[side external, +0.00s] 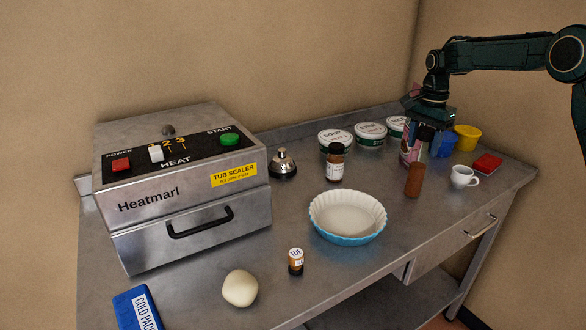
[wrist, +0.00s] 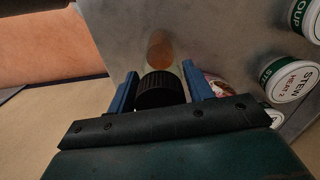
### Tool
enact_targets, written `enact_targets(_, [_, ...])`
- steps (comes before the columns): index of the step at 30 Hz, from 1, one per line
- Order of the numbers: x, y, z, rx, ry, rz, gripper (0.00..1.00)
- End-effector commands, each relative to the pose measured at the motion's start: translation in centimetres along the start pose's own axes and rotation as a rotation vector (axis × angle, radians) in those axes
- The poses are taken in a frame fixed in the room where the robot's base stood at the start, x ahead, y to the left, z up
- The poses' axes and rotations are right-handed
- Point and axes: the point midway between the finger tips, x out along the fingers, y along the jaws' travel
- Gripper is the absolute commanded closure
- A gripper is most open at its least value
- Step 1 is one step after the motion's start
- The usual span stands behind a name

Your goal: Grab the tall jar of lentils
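The tall jar, with a black lid (wrist: 160,90) and reddish-brown contents (side external: 414,180), stands near the right part of the steel counter. Its upper part is hard to make out in the side view, under the arm's end. My gripper (wrist: 160,80) is over the jar from above, with one blue finger on each side of the lid. In the side view my gripper (side external: 428,128) is at the top of the jar. Whether the fingers press on the jar or leave a small gap does not show.
A pink patterned container (side external: 406,150) stands close behind the jar, with a blue item (side external: 443,145) and yellow tub (side external: 467,137) to the right. A white cup (side external: 463,177) is right of the jar. Labelled tubs (side external: 370,134) and a brown bottle (side external: 335,165) are left.

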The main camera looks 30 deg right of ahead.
Motion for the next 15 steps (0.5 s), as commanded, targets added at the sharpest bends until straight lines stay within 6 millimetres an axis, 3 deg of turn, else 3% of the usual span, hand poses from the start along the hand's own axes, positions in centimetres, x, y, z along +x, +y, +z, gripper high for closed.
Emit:
enact_targets(1, [-0.01,0.0,0.0,0.0,0.0,0.0,0.59])
enact_targets(7, [-0.01,0.0,0.0,0.0,0.0,0.0,0.98])
enact_targets(15, [-0.12,-0.02,-0.01,0.0,0.001,-0.002,1.0])
